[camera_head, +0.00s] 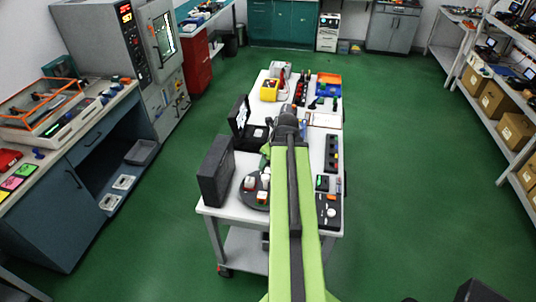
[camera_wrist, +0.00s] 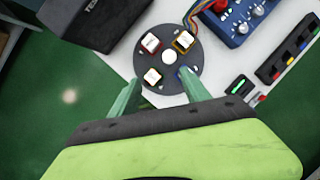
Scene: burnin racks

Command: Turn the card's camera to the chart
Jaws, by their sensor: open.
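A round dark turntable (camera_wrist: 168,82) with a white centre and several small square blocks lies under my gripper (camera_wrist: 160,79) in the wrist view. My green fingers are spread wide at its near edge, with nothing held between them. The turntable (camera_head: 249,203) shows in the head view near the table's front left, partly beside my arm. My gripper (camera_head: 265,155) is small there. A black open case with a white patterned sheet (camera_head: 241,117), possibly the chart, stands farther back at the left edge. I cannot make out which part is the card's camera.
A tall dark box (camera_head: 216,170) stands left of the turntable. In the wrist view, a blue box with knobs (camera_wrist: 240,25) and wires is at upper right, beside a black strip with coloured buttons (camera_wrist: 290,47). Green floor is clear on both sides of the white table (camera_head: 213,211).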

